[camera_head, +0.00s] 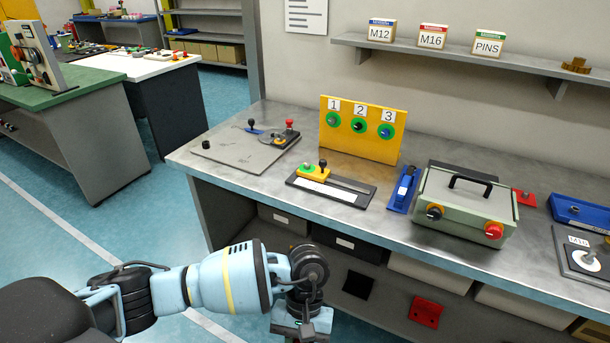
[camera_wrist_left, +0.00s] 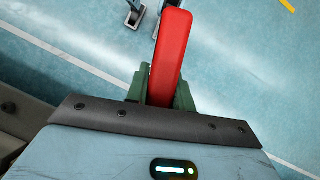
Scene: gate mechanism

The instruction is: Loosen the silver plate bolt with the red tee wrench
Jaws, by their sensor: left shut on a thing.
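My left gripper (camera_wrist_left: 162,85) is shut on a long red bar, which appears to be the handle of the red tee wrench (camera_wrist_left: 171,45). The bar points away from the wrist above the floor, and the wrench's other parts are hidden. In the head view my left arm reaches in low, in front of the bench, and its fingers and the wrench are out of sight. A grey plate (camera_head: 582,264) labelled M16, with a white disc and a small bolt-like post (camera_head: 590,257), lies at the right edge. I cannot tell whether this is the silver plate bolt. My right gripper is not in view.
The bench (camera_head: 300,128) carries a grey plate with knobs (camera_head: 240,152), a yellow numbered panel (camera_head: 362,143), a sliding gate fixture (camera_head: 330,188), a blue holder (camera_head: 403,189) and a green box with a handle (camera_head: 465,205). Shelves and bins sit below the bench front edge.

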